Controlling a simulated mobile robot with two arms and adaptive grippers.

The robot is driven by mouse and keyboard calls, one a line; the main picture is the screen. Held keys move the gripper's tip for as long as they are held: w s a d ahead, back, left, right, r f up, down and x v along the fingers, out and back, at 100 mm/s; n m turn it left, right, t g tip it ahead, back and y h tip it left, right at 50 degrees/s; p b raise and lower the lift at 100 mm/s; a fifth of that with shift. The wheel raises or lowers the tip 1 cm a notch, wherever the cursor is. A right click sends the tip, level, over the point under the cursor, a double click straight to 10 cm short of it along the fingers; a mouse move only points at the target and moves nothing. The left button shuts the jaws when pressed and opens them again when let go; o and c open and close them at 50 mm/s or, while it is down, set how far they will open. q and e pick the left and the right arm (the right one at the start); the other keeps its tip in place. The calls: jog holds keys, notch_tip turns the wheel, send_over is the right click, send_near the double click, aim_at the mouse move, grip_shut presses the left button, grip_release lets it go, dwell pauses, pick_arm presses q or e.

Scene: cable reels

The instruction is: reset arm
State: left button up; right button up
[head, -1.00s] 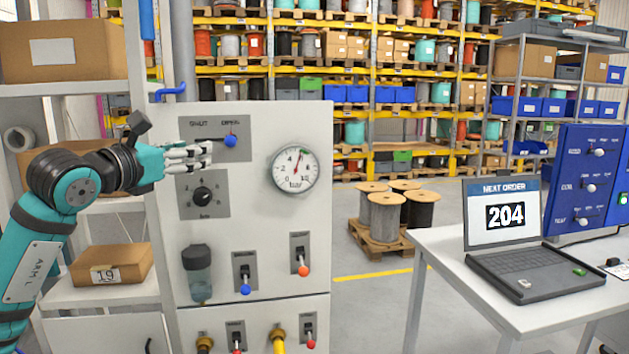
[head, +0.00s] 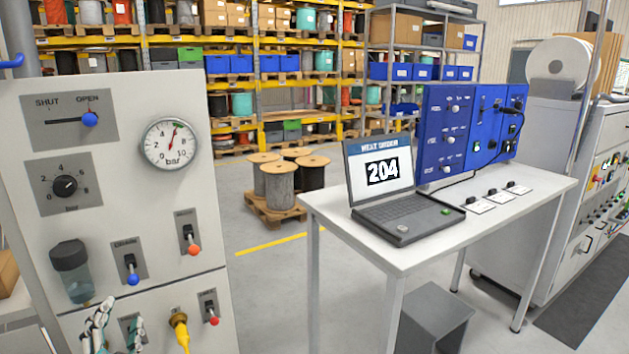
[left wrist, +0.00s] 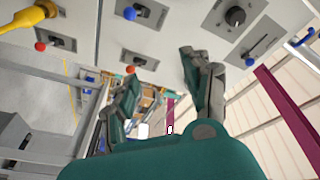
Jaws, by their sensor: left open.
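My left gripper (head: 120,320) shows at the bottom left of the head view, low in front of the grey control panel (head: 130,95). Its teal and grey fingers are apart with nothing between them. In the left wrist view the open gripper (left wrist: 160,66) has the panel face beyond it. The blue-knobbed lever (head: 89,119) is at the OPEN end of its slot, and the gripper is well below it. The rest of my left arm is out of the head view. My right gripper is not in view.
The panel also bears a gauge (head: 170,144), a dial (head: 65,185), a clear cup (head: 73,270), toggle switches and a yellow plug (head: 180,333). A white table (head: 440,215) with a laptop (head: 385,190) stands to the right. Open floor lies between panel and table.

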pick_arm(q)
jog(key=s+d+f+n+g+h, duration=0.15)
jog(key=s+f+g, duration=0.3)
jog(key=f, duration=0.45)
jog(key=s+d+f+n+g+h, duration=0.1)
jog(key=s+d+f+n+g, duration=0.1)
jog(key=s+f+g, duration=0.45)
jog(key=s+d+f+n+g+h, duration=0.1)
jog(key=s+d+f+g+h, duration=0.3)
jog(key=s+d+f, duration=0.7)
jog(key=s+a+f+g, duration=0.1)
jog(key=s+f, duration=0.1)
jog(key=f, duration=1.3)
jog(key=s+a+f, duration=0.1)
jog(key=s+f, duration=0.2)
jog(key=f, duration=1.1)
jog(key=s+a+f+g+b, duration=0.1)
jog(key=s+a+f, duration=0.2)
jog(key=s+f, duration=1.1)
jog(key=shift+s+f, duration=0.25)
jog(key=shift+s, duration=0.5)
jog(key=shift+y, duration=0.25)
